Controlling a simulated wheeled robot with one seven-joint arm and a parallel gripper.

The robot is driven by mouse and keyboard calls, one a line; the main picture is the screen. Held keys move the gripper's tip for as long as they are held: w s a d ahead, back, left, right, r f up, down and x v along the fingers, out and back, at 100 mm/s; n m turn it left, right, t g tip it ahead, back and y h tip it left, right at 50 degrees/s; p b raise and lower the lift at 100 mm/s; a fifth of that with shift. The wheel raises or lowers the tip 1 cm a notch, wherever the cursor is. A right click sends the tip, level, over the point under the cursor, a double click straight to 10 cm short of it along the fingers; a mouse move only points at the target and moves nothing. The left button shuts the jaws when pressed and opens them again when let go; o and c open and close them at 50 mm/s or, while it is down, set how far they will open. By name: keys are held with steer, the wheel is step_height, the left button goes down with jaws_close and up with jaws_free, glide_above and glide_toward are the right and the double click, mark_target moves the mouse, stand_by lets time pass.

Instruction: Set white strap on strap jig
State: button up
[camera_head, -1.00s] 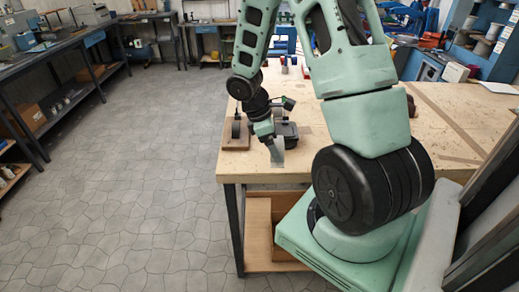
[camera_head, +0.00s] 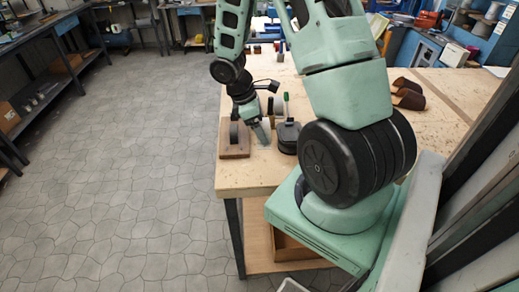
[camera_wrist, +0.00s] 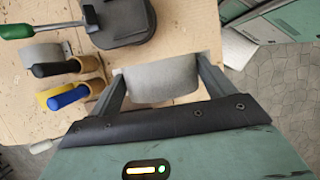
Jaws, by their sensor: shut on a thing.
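My gripper (camera_head: 263,132) is low over the near left part of the wooden table. In the wrist view my gripper (camera_wrist: 162,85) is shut on a pale, curved white strap (camera_wrist: 160,79), which spans between its two fingers. The strap also shows as a small pale piece in the head view (camera_head: 264,138). Just left of the gripper is a brown wooden base (camera_head: 234,152) with a grey upright round form (camera_head: 234,133), which looks like the strap jig. Whether the strap touches it cannot be told.
A black round-topped piece (camera_head: 288,139) stands close right of the gripper; it also shows in the wrist view (camera_wrist: 122,22). Brown sandal pieces (camera_head: 408,97) lie further right.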

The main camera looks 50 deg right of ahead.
mark_target(265, 157)
step_height(265, 157, down, 9)
steer(key=shift+s+f+p, duration=0.1)
steer(key=shift+p, duration=0.45)
steer(key=shift+f, duration=0.1)
steer(key=o, duration=0.9)
